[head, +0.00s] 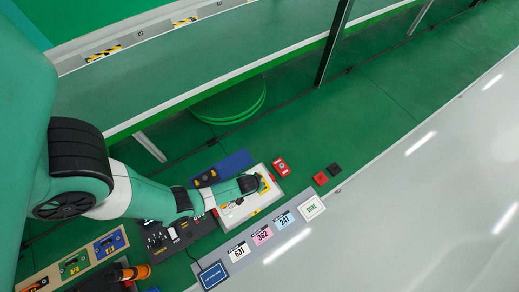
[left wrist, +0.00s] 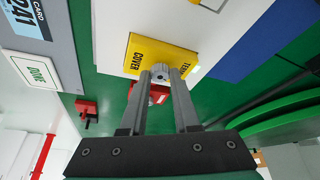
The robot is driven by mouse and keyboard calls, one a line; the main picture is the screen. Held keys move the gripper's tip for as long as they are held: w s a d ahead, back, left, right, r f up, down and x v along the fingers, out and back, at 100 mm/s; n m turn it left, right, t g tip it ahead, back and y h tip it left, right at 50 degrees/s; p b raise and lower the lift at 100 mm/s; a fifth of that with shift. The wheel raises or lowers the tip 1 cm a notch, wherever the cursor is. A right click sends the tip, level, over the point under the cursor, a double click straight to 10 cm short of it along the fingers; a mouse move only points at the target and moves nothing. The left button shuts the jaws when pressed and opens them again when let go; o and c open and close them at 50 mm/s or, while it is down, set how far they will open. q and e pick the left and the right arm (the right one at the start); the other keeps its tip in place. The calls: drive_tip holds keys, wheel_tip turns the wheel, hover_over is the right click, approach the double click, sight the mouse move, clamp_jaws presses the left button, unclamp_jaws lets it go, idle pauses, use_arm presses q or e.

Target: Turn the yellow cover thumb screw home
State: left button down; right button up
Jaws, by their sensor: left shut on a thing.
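The yellow cover plate (left wrist: 190,58), marked COVER, lies on the white panel (left wrist: 112,35) in the left wrist view. A small grey ridged thumb screw (left wrist: 160,73) sits at its edge. My left gripper (left wrist: 161,80) has its two fingertips on either side of this screw and is shut on it. In the head view my left gripper (head: 264,184) reaches over the right end of the white unit (head: 234,216); the screw is hard to make out there. My right gripper is not in view.
A red block (head: 280,167) stands just beyond the white unit. Red and black pieces (head: 321,178) lie further right. A grey strip (head: 213,258) carries number cards and a DONE card (head: 311,208). A blue plate (head: 234,161) lies behind; green floor is open beyond.

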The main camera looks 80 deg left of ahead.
use_arm(q)
drive_tip(key=m, duration=0.1)
drive_tip(key=m+h, duration=0.1)
drive_tip(key=m, duration=0.1)
drive_tip(key=shift+s+a+m+t, duration=0.2)
drive_tip(key=shift+m+t, duration=0.1)
drive_tip(key=shift+t, duration=0.1)
drive_tip(key=shift+a+m+h, duration=0.15)
drive_tip(key=shift+m+h, duration=0.75)
drive_tip(key=shift+m, duration=1.1)
drive_tip(key=c, duration=0.6)
unclamp_jaws()
drive_tip(key=p+v, duration=0.7)
drive_tip(key=v, duration=0.4)
drive_tip(key=shift+s+r, duration=0.25)
